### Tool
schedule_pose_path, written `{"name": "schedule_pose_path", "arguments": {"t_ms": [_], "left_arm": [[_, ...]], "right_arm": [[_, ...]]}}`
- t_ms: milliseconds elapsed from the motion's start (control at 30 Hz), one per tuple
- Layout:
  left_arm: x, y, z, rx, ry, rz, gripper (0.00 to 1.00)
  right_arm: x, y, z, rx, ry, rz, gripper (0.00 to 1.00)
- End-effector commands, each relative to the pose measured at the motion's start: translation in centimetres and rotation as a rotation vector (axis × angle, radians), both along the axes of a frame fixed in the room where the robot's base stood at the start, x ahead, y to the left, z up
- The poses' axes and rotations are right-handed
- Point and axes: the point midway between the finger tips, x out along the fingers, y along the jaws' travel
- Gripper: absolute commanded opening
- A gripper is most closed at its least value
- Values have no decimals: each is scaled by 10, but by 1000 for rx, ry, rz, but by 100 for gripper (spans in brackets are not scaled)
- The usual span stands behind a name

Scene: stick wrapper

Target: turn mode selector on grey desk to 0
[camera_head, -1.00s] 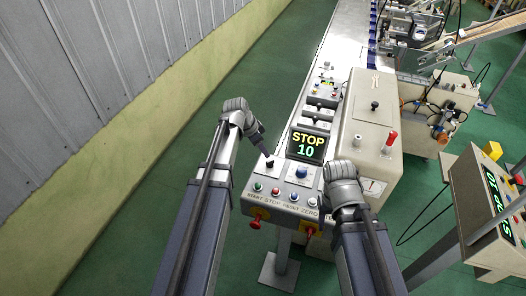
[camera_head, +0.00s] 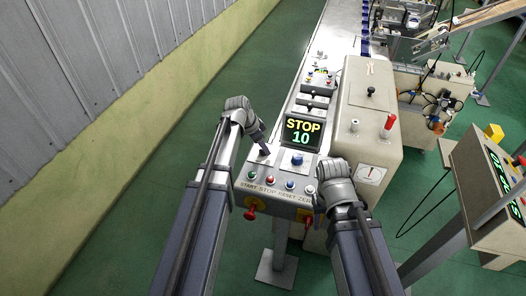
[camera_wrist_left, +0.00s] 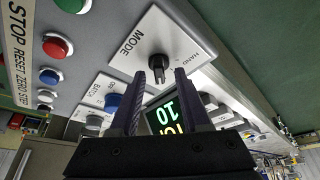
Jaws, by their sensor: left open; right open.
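The mode selector is a small black knob (camera_wrist_left: 158,63) on a white plate marked MODE and HAND. In the left wrist view its pointer faces down in the picture, between the fingers. My left gripper (camera_wrist_left: 154,82) is open, its two dark fingers on either side of the knob's lower end; I cannot tell whether they touch it. In the head view my left gripper (camera_head: 262,146) is over the panel's left side and covers much of the selector. My right gripper (camera_head: 320,199) is by the panel's right edge, its fingers hard to make out.
The grey desk (camera_head: 271,190) carries a display (camera_head: 302,132) reading STOP 10, a blue knob (camera_head: 297,159) and a row of coloured buttons (camera_head: 270,180). A beige cabinet (camera_head: 360,140) stands to the right. Green floor is open on the left.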

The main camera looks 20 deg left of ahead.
Motion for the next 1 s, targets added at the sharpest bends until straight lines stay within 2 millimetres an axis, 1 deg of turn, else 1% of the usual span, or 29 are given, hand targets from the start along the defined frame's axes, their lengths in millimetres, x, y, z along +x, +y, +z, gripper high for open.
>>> {"name": "schedule_pose_path", "arguments": {"t_ms": [267, 667, 1000], "left_arm": [[0, 0, -1, 0, 0, 1, 45], [0, 0, -1, 0, 0, 1, 0], [0, 0, -1, -1, 1, 1, 0]], "right_arm": [[0, 0, -1, 0, 0, 0, 50], [0, 0, -1, 0, 0, 0, 50], [0, 0, -1, 0, 0, 0, 50]]}}
